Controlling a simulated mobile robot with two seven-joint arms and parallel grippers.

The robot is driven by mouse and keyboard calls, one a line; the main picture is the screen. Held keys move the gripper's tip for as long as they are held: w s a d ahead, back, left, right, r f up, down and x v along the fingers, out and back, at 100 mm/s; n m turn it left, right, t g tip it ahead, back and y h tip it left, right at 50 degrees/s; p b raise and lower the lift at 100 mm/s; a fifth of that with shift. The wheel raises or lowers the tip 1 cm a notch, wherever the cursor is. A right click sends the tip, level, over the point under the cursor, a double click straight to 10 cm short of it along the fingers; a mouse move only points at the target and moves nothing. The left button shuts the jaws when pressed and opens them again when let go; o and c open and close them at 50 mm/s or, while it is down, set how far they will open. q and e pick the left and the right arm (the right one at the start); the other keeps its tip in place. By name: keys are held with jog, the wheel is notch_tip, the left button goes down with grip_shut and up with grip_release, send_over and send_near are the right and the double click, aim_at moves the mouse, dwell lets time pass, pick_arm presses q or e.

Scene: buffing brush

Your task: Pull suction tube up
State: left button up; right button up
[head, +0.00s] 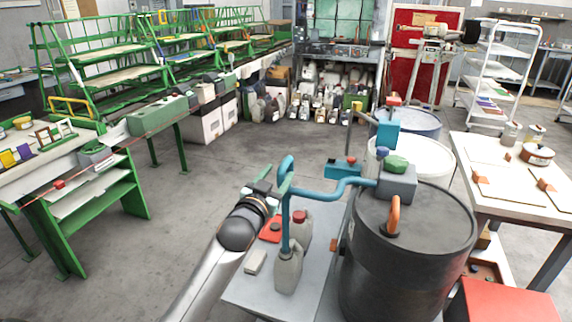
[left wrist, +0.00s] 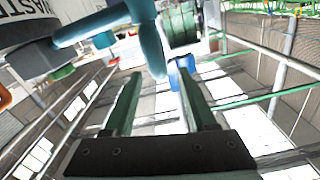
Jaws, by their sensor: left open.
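The blue suction tube (head: 286,215) runs from the pump on the black drum (head: 405,255), along a horizontal pipe, to an upright part with a hooked top. Its lower end goes into a grey canister (head: 288,271) with a red cap beside it. My left gripper (head: 276,181) is at the upright part, just below the hook. Its green fingers are apart, and one overlaps the tube in the head view. In the left wrist view, the blue tube (left wrist: 148,38) shows just beyond the open fingers (left wrist: 158,82), nothing clamped. The tube's lower end is hidden inside the canister. My right gripper is out of view.
The canister stands on a grey table (head: 245,292) with a red-orange item (head: 271,230) and a small pale block (head: 255,262). White and blue drums stand behind the black one. A white-topped table (head: 500,165) is at right. Open floor lies to the left.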

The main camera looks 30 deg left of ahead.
pick_arm(q)
jog(key=shift+x, duration=2.95)
grip_shut()
